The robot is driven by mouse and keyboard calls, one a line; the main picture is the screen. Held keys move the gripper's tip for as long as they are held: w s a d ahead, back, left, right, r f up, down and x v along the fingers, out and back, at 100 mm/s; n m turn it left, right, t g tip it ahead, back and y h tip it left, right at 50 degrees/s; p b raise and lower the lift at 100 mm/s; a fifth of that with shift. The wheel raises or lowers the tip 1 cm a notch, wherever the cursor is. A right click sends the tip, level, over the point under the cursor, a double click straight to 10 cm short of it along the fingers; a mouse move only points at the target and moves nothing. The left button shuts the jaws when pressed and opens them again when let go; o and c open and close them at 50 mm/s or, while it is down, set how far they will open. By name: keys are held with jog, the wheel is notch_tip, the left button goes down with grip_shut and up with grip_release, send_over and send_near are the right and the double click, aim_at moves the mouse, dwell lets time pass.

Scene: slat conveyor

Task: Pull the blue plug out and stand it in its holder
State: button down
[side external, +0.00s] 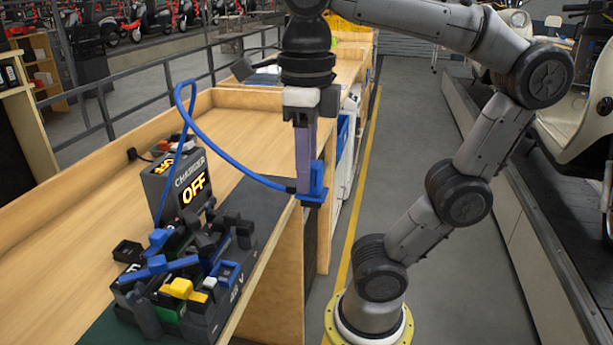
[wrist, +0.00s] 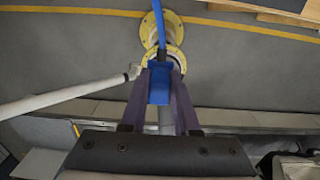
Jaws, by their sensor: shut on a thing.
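The blue plug (side external: 316,190) is between the purple finger ends of my gripper (side external: 309,180), which is shut on it. It hangs in the air beside the bench's right edge, clear of the board. In the wrist view the plug (wrist: 159,92) sits between both fingers. Its blue cable (side external: 233,165) loops back toward the charger box (side external: 178,187), which reads OFF. A black board (side external: 215,312) on the bench carries several sockets and plugs. A blue-rimmed open box (side external: 225,272) stands on its right part; I cannot tell whether it is the holder.
Blue lever (side external: 158,267), yellow (side external: 183,289) and black parts crowd the board. A small open black box (side external: 128,251) stands at its left. A railing runs behind the bench. Open floor lies to the right.

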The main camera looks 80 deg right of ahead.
jog(key=shift+r, duration=1.3)
jog(key=m, duration=1.8)
jog(key=shift+w, duration=0.1)
jog(key=w+a, duration=0.3)
jog(key=w, duration=1)
jog(key=shift+w, duration=0.3)
jog(key=shift+f, duration=0.1)
jog(key=shift+f, duration=7.75)
